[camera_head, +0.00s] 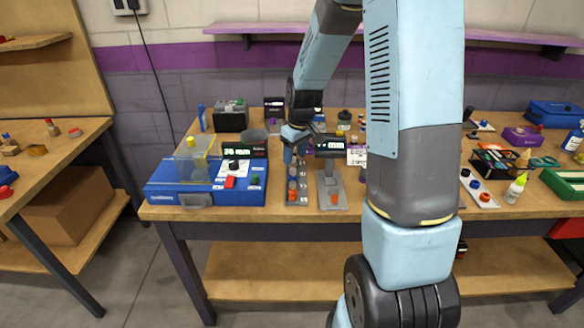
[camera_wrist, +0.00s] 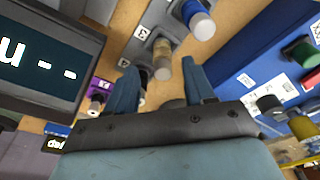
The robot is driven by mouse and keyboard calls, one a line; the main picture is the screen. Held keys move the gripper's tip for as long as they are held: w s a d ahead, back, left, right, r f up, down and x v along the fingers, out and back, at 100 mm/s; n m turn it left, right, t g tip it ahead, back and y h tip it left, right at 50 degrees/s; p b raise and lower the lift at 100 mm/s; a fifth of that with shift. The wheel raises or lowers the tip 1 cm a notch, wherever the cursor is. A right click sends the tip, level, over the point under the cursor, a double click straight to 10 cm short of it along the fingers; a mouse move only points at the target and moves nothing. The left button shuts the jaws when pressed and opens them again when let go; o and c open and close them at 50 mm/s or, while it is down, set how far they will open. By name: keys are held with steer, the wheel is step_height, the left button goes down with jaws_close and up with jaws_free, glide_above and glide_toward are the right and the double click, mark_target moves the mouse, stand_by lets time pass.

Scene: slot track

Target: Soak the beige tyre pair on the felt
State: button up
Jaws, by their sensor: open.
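In the wrist view a beige tyre pair (camera_wrist: 161,46) stands on a grey numbered holder (camera_wrist: 128,52), with a pale grey end below it. My gripper (camera_wrist: 160,66) is open, with one finger on each side of the beige pair's end; I cannot tell whether they touch it. A blue piece (camera_wrist: 190,9) with a white end stands on the same holder. In the head view my gripper (camera_head: 291,153) is over the back of the grey holder (camera_head: 297,202), which carries orange-red pieces near its front. I cannot make out the felt.
A blue slot-track box (camera_head: 178,196) stands left of the holder. A grey stand (camera_head: 325,190) with a display (camera_head: 330,146) stands close on its right. Trays, bottles and a black basket (camera_head: 497,161) fill the table's right side. My arm hides part of the table.

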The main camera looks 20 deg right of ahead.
mark_target(293, 166)
steer(key=shift+w+a+f, duration=0.1)
steer(key=shift+f, duration=0.65)
steer(key=shift+w+a+f, duration=0.15)
steer(key=shift+f, duration=0.55)
steer(key=shift+w+a+f, duration=0.1)
steer(key=shift+f, duration=0.65)
jaws_close()
